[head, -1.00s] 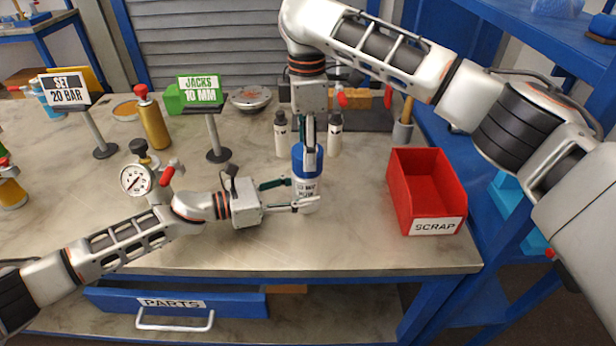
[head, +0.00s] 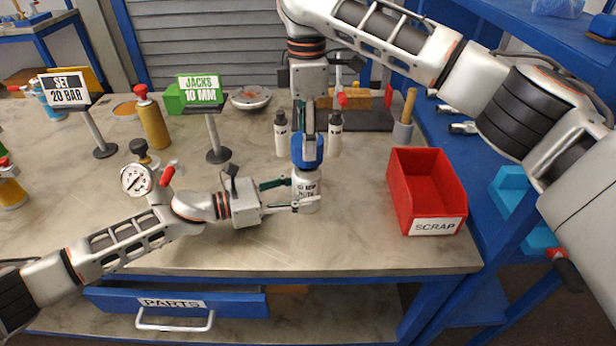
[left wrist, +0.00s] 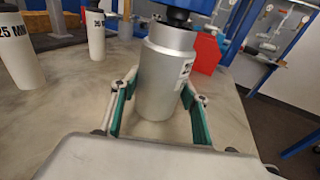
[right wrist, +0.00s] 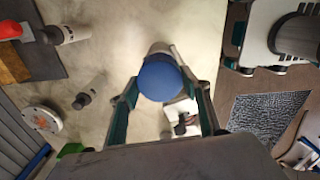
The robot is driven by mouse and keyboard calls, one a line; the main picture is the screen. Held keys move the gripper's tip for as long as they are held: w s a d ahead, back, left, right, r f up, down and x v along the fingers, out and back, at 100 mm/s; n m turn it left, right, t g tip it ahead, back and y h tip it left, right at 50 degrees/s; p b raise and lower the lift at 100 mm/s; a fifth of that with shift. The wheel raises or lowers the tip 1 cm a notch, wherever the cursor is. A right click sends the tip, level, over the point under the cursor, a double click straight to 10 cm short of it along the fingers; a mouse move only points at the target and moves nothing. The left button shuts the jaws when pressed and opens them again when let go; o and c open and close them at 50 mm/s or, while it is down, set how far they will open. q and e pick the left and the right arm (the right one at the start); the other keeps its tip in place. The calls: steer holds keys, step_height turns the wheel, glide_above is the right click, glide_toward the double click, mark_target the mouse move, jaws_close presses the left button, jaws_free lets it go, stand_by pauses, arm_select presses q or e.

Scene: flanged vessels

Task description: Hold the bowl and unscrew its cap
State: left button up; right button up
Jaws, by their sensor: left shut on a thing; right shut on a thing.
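The task's bowl is a pale metal canister (head: 306,190) with a printed label, upright on the bench; its side also shows in the left wrist view (left wrist: 165,80). Its cap (head: 307,150) is blue and round, at the top of the canister; it fills the jaws in the right wrist view (right wrist: 160,78). My left gripper (head: 304,196) is shut around the canister's body from the left. My right gripper (right wrist: 163,85) points down from above and is shut on the cap. The cap sits higher than before; I cannot tell whether a gap separates it from the canister.
A red SCRAP bin (head: 427,190) stands to the right. Two small dark-capped bottles (head: 280,133) (head: 335,133) stand behind the canister. A JACKS sign (head: 200,90), an amber bottle (head: 152,118) and a gauge (head: 137,180) stand left. The bench front is clear.

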steer(key=shift+r, duration=2.1)
arm_select(q)
steer(key=o, duration=1)
steer(key=shift+o, duration=0.2)
steer(key=v, duration=1.2)
steer(key=shift+s, duration=0.15)
arm_select(e)
steer(key=shift+s, duration=0.1)
